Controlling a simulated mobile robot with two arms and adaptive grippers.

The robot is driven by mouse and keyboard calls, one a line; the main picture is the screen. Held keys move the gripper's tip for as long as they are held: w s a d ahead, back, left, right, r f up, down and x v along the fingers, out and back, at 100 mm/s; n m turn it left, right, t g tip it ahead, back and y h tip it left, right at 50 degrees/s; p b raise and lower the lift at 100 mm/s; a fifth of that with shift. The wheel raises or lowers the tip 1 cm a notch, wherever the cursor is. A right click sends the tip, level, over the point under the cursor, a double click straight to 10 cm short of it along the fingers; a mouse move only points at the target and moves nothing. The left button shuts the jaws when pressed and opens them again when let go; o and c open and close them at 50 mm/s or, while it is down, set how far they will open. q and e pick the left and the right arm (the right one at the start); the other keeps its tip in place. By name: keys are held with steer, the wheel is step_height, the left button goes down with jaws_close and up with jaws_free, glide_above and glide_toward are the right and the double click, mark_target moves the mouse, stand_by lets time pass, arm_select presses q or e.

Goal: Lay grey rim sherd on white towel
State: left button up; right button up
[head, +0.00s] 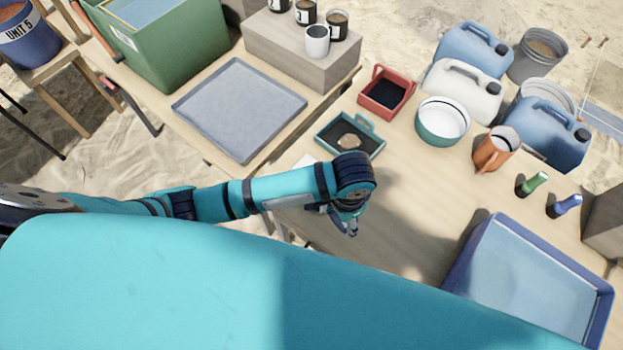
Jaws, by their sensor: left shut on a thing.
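My left gripper (350,230) points down over the wooden table, right of the table's near left part. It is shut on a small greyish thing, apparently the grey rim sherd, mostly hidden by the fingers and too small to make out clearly. A flat white patch (306,161), possibly the white towel, shows just behind my left forearm, which hides most of it. A tan-brown sherd (348,141) lies in a teal tray (372,126) behind the gripper. My right gripper is not in view.
A red tray (406,88), a white-and-green bowl (443,121) and an orange jug (493,151) stand farther back. A blue basin (486,222) of water is at right. A grey-blue tray (240,110) lies at left. The table between gripper and basin is clear.

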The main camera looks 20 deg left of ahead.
arm_select(q)
steer(key=w+a, duration=0.2)
steer(key=a, duration=0.1)
steer(key=w+a+p, duration=0.1)
steer(key=w+a, duration=0.2)
steer(key=w+a+f, duration=0.1)
steer(key=w+a, duration=0.2)
steer(key=shift+w+a, duration=0.15)
steer(key=shift+a, duration=0.15)
steer(key=shift+w+a, duration=0.35)
steer(key=shift+a, duration=0.1)
steer(key=shift+w+a+p, duration=0.3)
steer(key=shift+w+a, duration=0.15)
steer(key=shift+a, duration=0.05)
step_height(320, 180, down, 3)
steer(key=shift+s+d+r, duration=0.1)
steer(key=shift+s, duration=0.05)
steer(key=shift+f, duration=0.5)
steer(key=o, duration=1.1)
steer(key=shift+f, duration=0.1)
steer(key=shift+o, duration=0.2)
